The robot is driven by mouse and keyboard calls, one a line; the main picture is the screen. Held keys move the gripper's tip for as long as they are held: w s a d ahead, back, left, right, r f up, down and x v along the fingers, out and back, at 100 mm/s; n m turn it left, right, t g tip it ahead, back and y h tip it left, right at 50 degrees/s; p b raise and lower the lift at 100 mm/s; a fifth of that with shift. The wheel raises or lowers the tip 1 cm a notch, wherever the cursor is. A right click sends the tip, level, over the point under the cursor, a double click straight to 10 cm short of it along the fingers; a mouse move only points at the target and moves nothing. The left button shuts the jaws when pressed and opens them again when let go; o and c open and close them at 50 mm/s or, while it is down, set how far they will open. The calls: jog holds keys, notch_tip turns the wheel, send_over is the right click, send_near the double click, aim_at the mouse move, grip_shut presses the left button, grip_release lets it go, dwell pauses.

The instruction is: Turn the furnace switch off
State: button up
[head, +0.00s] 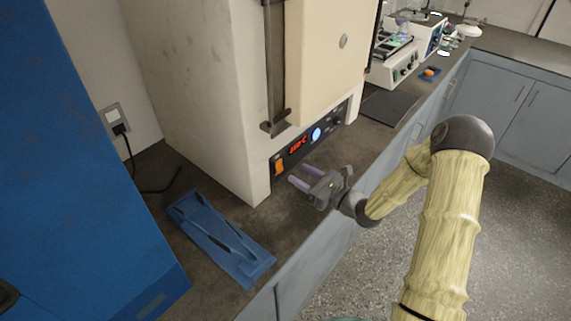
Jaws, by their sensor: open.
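The furnace (205,85) is a large cream box standing on the dark counter, with its door at the front. Its black control panel (300,150) along the lower front shows a red lit display (298,145), a blue round light and a dark knob. An orange furnace switch (279,168) sits at the panel's left end; its on or off position is too small to tell. My gripper (299,176) is open and empty in front of the panel. Its two purple-grey fingers point left, a little right of and below the switch, apparently apart from it.
A wall socket (115,118) with a plugged cord is behind. A large blue cabinet (70,180) stands at left. Lab devices (392,70) and a dark mat (388,104) are at right.

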aim_at(279, 162)
jog(key=x, duration=0.7)
